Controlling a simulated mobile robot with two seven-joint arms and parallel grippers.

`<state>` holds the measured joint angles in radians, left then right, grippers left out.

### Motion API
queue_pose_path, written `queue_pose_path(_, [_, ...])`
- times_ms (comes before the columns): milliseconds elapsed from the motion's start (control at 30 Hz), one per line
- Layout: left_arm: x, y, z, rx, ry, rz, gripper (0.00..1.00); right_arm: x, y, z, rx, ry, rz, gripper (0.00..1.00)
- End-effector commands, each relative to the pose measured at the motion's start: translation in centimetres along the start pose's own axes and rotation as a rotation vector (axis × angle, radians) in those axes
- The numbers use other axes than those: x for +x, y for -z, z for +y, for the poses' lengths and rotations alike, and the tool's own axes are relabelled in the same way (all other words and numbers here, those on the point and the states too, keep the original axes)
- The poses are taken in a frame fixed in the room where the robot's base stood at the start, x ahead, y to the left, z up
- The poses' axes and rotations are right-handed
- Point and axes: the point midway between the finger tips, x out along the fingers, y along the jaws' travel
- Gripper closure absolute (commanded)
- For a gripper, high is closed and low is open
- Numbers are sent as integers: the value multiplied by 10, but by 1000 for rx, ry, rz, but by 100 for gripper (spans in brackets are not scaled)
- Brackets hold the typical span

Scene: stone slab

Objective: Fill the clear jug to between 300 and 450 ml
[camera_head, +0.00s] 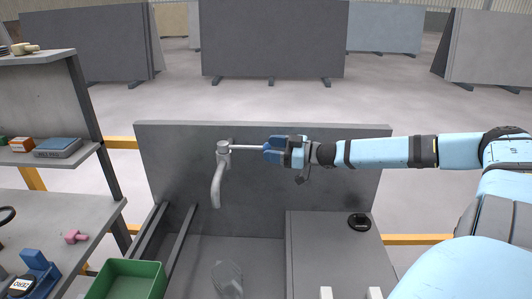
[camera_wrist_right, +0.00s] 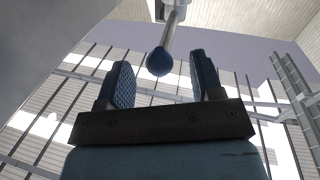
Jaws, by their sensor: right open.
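The clear jug (camera_head: 227,278) stands in the sink area below the grey tap (camera_head: 217,185); it is faint, and its level and markings cannot be read. No water stream shows at the spout. A thin lever (camera_head: 246,148) runs right from the tap top toward my right gripper (camera_head: 272,150). In the right wrist view, my right gripper (camera_wrist_right: 162,65) is open, and the lever's blue knob (camera_wrist_right: 159,62) appears between its fingertips with gaps on both sides. My left gripper is not in view.
A grey slab (camera_head: 340,190) stands behind the tap. A green bin (camera_head: 125,280) is at lower left, beside a bench with a blue scale (camera_head: 35,275) and pink item (camera_head: 75,237).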

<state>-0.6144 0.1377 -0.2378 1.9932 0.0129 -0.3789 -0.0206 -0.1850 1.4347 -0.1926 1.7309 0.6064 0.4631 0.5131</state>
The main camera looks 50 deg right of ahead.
Motion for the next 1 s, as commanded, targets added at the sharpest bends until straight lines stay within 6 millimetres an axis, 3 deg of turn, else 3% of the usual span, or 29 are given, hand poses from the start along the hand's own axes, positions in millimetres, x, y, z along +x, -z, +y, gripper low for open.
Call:
queue_pose_path(400, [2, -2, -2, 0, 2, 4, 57, 21, 1, 0, -1, 0, 3, 40])
queue_pose_path(800, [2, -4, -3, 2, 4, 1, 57, 24, 1, 0, -1, 1, 0, 40])
queue_pose_path(867, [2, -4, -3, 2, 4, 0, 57, 24, 1, 0, -1, 1, 1, 49])
queue_pose_path(1000, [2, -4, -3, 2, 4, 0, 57, 24, 1, 0, -1, 1, 1, 81])
